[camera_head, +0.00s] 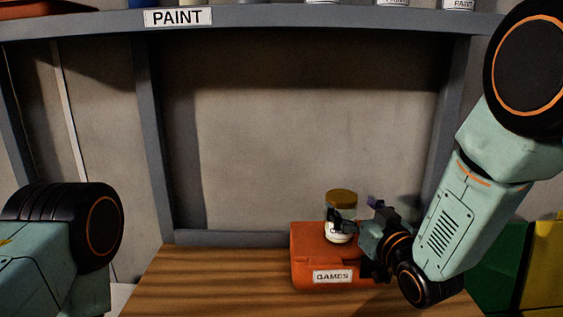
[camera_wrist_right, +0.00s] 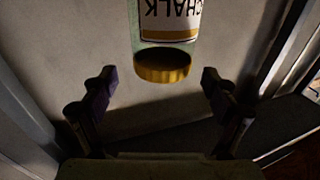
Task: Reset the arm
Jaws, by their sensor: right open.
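My right arm comes in from the right in the head view, with its gripper (camera_head: 352,218) at a jar (camera_head: 341,198) with a gold lid. The jar stands upright on an orange box labelled GAMES (camera_head: 310,260). In the right wrist view the jar (camera_wrist_right: 165,30) appears upside down, with a label reading CHALK. The right gripper (camera_wrist_right: 155,95) is open there, its two dark fingers apart on either side below the lid, with no contact visible. Part of my left arm shows at the left edge of the head view; its gripper is out of view.
The orange box sits on a wooden tabletop (camera_head: 200,280), clear to the left of the box. A grey shelf frame with a PAINT label (camera_head: 178,17) stands behind, with cans above. Green (camera_head: 497,260) and yellow (camera_head: 541,265) bins stand at the right.

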